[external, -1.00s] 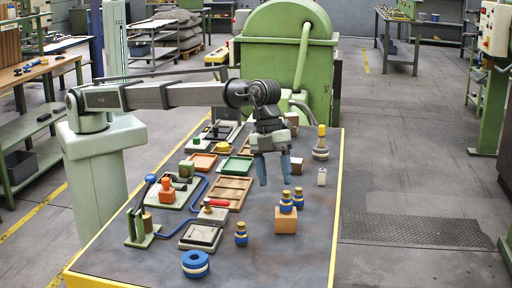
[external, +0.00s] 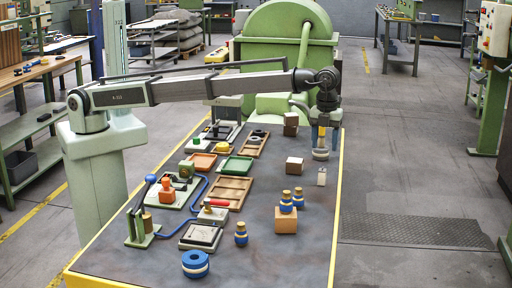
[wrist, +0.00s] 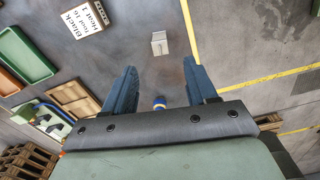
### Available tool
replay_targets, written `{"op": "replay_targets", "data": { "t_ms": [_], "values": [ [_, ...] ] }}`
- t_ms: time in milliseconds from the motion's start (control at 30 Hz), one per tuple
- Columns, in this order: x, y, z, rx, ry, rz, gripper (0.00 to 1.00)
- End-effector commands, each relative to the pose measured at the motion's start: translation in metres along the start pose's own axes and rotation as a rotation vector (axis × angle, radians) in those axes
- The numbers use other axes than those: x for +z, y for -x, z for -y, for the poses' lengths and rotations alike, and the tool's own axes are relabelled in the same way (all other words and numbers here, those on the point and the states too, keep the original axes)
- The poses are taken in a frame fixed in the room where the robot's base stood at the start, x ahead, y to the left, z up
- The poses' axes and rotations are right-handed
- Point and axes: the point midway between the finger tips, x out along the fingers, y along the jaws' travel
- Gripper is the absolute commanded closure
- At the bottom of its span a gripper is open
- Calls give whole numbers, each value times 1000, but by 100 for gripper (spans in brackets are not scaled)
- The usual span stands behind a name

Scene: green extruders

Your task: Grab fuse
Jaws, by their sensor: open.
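No part in view is clearly marked as the fuse. A small pale upright piece (external: 321,177) stands near the table's right edge; a pale block (wrist: 160,43) beyond my fingertips in the wrist view may be the same piece. My gripper (external: 322,146) is over the far right of the table, fingers pointing down.
A pale block (external: 294,164) with printed text in the wrist view (wrist: 85,18) lies left of the small piece. Blue-and-yellow bottles (external: 286,202) stand on and beside an orange block (external: 286,220). Trays (external: 235,166) fill the middle left. The table's yellow edge (external: 337,200) is close at right.

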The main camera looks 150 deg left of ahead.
Motion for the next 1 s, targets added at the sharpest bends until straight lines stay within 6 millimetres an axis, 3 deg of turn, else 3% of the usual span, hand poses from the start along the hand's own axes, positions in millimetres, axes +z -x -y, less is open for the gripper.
{"op": "replay_targets", "data": {
  "t_ms": [300, 633, 1000],
  "values": [
    [-1, -54, 0, 0, 0, 0, 43],
    [-2, -74, 0, -1, 0, 0, 43],
    [-4, -116, -1, -1, 0, 0, 43]
  ]
}}
